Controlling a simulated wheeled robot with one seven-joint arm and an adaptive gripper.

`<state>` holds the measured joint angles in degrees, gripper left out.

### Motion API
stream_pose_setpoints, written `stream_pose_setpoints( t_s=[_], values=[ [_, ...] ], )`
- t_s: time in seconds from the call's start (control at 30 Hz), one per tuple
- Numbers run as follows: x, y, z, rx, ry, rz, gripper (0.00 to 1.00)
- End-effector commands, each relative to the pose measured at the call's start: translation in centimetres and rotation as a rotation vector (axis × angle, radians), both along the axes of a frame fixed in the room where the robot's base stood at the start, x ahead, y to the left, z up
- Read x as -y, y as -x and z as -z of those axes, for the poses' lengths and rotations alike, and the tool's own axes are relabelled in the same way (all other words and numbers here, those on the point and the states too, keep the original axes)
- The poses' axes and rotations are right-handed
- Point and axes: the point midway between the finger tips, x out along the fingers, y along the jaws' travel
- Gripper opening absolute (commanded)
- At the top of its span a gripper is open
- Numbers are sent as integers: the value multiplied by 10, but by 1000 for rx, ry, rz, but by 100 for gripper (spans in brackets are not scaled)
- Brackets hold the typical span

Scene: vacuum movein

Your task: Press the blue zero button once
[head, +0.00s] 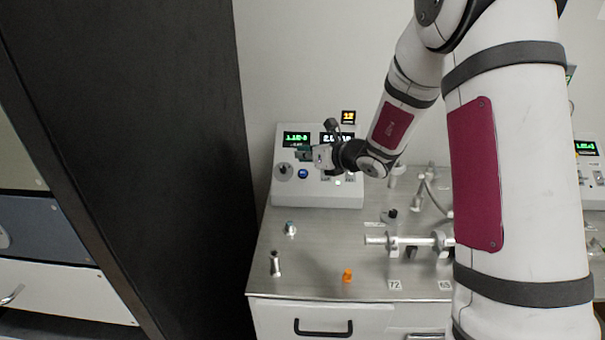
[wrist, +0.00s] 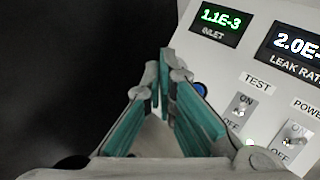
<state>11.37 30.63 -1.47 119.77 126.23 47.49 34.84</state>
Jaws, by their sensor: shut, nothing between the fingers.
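The blue zero button (head: 303,174) is on the front panel of a white console (head: 318,194), right of a dark round knob (head: 284,171). In the wrist view the blue button (wrist: 200,89) shows just right of my fingertips, partly hidden by the right finger. My gripper (head: 304,155) is shut and empty, in front of the panel and above the button in the head view. Its teal-padded fingers meet at the tips in the wrist view (wrist: 165,82). I cannot tell whether the fingertips touch the panel.
The console has a green inlet display (wrist: 207,19), a leak rate display (wrist: 298,45), a TEST switch (wrist: 241,106) and a POWER switch (wrist: 291,140). Small fittings, an orange piece (head: 347,275) and metal piping (head: 400,240) stand on the bench (head: 315,270). A dark cabinet side (head: 180,130) rises at left.

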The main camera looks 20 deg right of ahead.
Motion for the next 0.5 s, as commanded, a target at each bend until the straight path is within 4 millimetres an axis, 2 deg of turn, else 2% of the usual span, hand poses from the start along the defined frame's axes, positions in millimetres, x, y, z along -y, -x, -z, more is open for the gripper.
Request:
stream_pose_setpoints(
  t_s=[0.5],
  values=[
    [12,-38,53,0,1,1,0]
  ],
)
